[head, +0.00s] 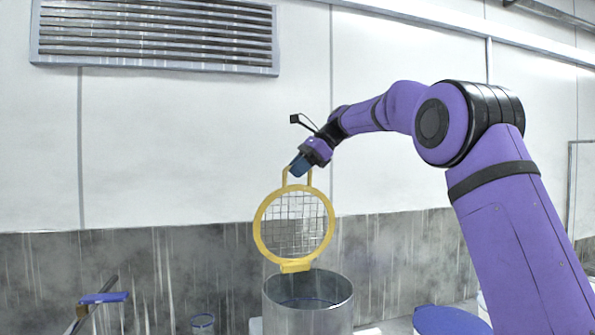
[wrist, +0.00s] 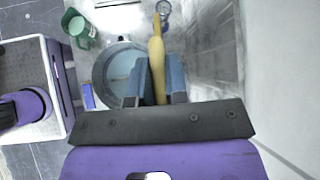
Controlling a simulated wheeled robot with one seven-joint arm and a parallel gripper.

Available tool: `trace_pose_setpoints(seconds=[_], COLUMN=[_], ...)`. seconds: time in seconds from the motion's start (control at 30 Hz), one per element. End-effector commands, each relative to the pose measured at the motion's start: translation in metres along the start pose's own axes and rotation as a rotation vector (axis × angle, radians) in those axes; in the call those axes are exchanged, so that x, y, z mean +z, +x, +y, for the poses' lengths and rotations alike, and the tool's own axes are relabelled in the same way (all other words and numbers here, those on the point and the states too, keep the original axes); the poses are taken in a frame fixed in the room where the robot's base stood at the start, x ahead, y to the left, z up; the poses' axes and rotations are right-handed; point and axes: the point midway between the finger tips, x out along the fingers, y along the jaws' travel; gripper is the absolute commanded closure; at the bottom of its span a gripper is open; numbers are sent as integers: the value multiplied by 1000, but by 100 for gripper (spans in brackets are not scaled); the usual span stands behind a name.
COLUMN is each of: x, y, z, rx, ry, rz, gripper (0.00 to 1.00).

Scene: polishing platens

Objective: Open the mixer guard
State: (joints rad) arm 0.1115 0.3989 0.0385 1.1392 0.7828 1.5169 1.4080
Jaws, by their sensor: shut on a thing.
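The mixer guard (head: 294,224) is a yellow ring with a wire mesh and a yellow loop handle. It stands about upright over the back of a steel mixer bowl (head: 308,318), with a yellow tab at its lower edge. The bowl's mouth shows uncovered in front of it. My gripper (head: 297,168) is shut on the handle at the guard's top. In the wrist view the guard (wrist: 157,50) appears nearly edge-on between my fingers (wrist: 154,88), with the open bowl (wrist: 106,75) below and to the left.
A green jug (wrist: 78,27) and a clear vessel (wrist: 163,10) show in the wrist view. A wall with a louvred vent (head: 155,36) is behind.

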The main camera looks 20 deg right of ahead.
Motion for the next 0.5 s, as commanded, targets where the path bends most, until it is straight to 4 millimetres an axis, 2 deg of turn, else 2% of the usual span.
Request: trace_pose_setpoints(seconds=[0.37,0.4,0.5], x=[0,1,1], y=[0,0,0], z=[0,0,0], rx=[-1,-1,-1], ry=[-1,-1,-1], rz=[-1,-1,-1], gripper=[100,78,60])
